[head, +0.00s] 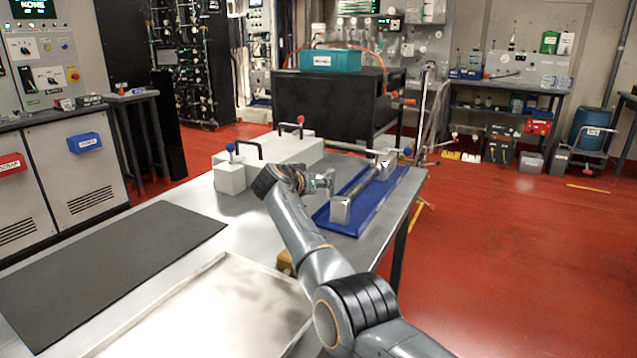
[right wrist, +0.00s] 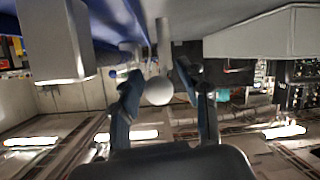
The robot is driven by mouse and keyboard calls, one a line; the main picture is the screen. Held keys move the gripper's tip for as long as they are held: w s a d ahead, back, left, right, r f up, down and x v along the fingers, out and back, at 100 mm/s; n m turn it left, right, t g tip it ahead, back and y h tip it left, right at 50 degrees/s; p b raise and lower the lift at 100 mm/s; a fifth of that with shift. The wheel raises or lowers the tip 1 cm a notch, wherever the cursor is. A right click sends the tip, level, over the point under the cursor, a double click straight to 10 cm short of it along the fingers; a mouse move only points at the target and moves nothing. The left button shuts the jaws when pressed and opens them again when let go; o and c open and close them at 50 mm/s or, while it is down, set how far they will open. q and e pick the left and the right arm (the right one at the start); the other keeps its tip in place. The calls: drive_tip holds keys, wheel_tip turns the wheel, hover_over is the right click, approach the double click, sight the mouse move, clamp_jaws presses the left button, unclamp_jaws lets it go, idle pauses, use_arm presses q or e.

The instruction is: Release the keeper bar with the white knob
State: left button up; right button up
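A white round knob (right wrist: 159,92) shows in the right wrist view, between the two fingers of my right gripper (right wrist: 161,76). A gap shows on each side of the knob, so the fingers are open and do not appear to touch it. How deep it sits between them I cannot tell. In the head view my right gripper (head: 322,181) is at the left edge of the blue tray, beside the metal blocks. A grey bar (head: 365,183) runs between a near block (head: 341,209) and a far block (head: 386,163). The knob cannot be made out there. My left gripper is not in view.
The blue tray (head: 401,190) lies on the metal table's right side. White boxes (head: 231,178) with black handles and red and blue knobs stand left of my gripper. A dark mat (head: 110,265) and a shallow pale tray (head: 215,315) lie at the front left.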

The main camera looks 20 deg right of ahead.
drive_tip(key=shift+r, duration=0.25)
drive_tip(key=shift+d, duration=0.15)
drive_tip(key=v, duration=1.2)
drive_tip(key=shift+f, duration=0.15)
